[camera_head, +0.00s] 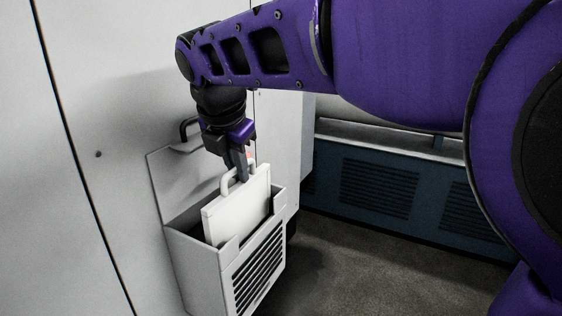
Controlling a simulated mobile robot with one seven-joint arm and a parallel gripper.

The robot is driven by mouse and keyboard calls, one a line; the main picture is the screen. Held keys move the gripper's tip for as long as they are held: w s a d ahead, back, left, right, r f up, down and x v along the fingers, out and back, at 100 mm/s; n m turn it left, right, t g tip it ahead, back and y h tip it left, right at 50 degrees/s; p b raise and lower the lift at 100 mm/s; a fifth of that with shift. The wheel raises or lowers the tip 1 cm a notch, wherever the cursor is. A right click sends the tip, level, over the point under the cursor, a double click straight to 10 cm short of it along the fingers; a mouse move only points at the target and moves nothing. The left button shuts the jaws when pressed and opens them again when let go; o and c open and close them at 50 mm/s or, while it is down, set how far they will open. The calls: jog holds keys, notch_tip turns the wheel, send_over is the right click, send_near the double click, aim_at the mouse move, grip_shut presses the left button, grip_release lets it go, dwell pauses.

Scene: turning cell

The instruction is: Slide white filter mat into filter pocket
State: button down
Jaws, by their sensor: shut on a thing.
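The white filter mat (238,212) is a flat, upright panel with a looped handle on its top edge. My gripper (243,173) points down and is shut on the mat at its handle. The mat's lower part is inside the open top of the filter pocket (202,262), and its upper part stands above the rim. The mat looks slightly tilted. The pocket is a light grey box on the cabinet wall with a slotted grille on its front. The mat's bottom edge is hidden inside the pocket.
The pocket's lid (183,180) stands open against the pale cabinet wall (95,110), with a dark handle (187,128) near its top. A blue louvred unit (375,185) stands at the back right. Bare dark floor (375,260) lies right of the pocket.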

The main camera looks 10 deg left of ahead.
aim_at(238, 185)
jog(key=shift+f, duration=2)
jog(key=c, duration=0.8)
grip_release()
